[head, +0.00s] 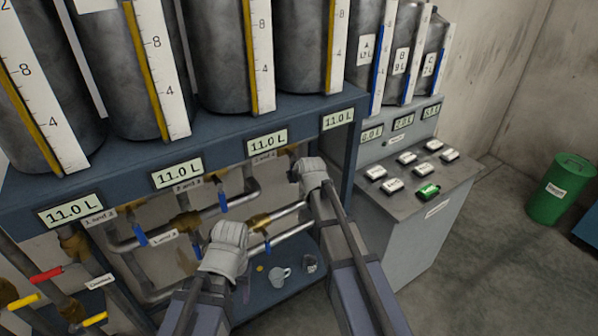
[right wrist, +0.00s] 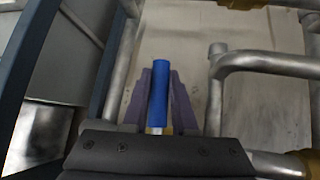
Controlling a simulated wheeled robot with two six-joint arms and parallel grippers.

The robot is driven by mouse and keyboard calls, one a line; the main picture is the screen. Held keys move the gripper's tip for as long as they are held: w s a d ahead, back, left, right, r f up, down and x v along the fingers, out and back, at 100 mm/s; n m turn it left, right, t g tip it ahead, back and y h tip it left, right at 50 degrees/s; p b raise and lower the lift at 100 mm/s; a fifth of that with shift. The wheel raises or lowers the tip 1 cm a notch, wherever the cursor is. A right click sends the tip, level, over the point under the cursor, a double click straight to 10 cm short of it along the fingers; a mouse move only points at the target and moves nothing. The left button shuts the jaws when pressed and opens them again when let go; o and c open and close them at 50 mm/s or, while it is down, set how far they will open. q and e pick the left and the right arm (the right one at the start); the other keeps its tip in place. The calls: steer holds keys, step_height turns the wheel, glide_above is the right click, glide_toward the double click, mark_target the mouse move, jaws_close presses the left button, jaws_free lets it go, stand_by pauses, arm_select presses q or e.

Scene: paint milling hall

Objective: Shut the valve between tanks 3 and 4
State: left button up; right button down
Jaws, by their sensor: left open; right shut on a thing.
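A brass valve (head: 293,151) sits high on the pipework beside a small white label (head: 264,155), which is hard to read. My right gripper (head: 294,172) is at this valve in the head view, its fingers mostly hidden behind its own wrist. In the right wrist view, the purple fingers (right wrist: 158,100) are shut around a blue lever handle (right wrist: 159,92). The handle's lower end is hidden by the gripper body. My left gripper (head: 230,240) is open in front of the lower pipes, apart from the valve held on the right; its fingertips are mostly hidden.
Other blue-handled valves show at centre (head: 222,202), lower left (head: 140,234) and lower right (head: 267,243). Red and yellow levers (head: 46,274) are at far left. A mug (head: 280,276) stands on the lower shelf. A console (head: 415,180) with buttons stands right.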

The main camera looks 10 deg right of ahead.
steer(key=shift+s+a+g+y, duration=0.2)
steer(key=shift+a+g+y, duration=0.1)
steer(key=shift+a+y, duration=0.15)
steer(key=shift+f+m, duration=0.1)
steer(key=shift+m, duration=0.2)
steer(key=c, duration=0.7)
jaws_free()
steer(key=p+v, duration=0.5)
steer(key=v, duration=0.2)
steer(key=shift+s+r+p, duration=0.25)
steer(key=shift+r+p, duration=0.05)
steer(key=shift+p, duration=0.1)
steer(key=shift+d, duration=0.1)
